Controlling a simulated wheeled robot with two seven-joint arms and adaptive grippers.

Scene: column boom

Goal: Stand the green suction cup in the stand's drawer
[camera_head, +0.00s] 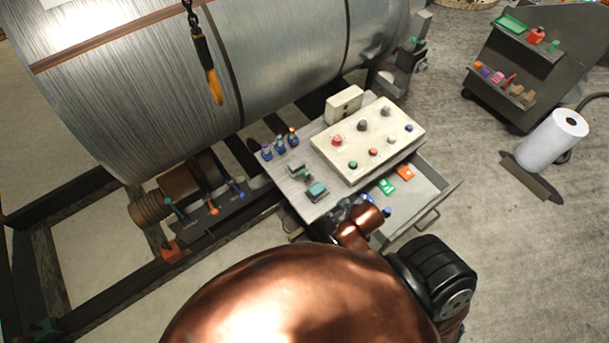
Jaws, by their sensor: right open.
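The stand (300,188) is a light metal table below the big cylinder. Its drawer (428,188) is pulled out at the right, with a green piece (387,185), an orange piece (405,172) and a small blue item in it. On the stand top are a teal-green block-like item (316,190) and a small grey-green item (298,171); I cannot tell for sure which is the green suction cup. My right gripper (347,208) is open at the stand's front edge by the drawer, partly hidden by my copper arm. My left gripper is out of view.
A cream control box (368,140) with buttons covers the stand's back right. Several blue-based items (280,144) stand at its back left.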

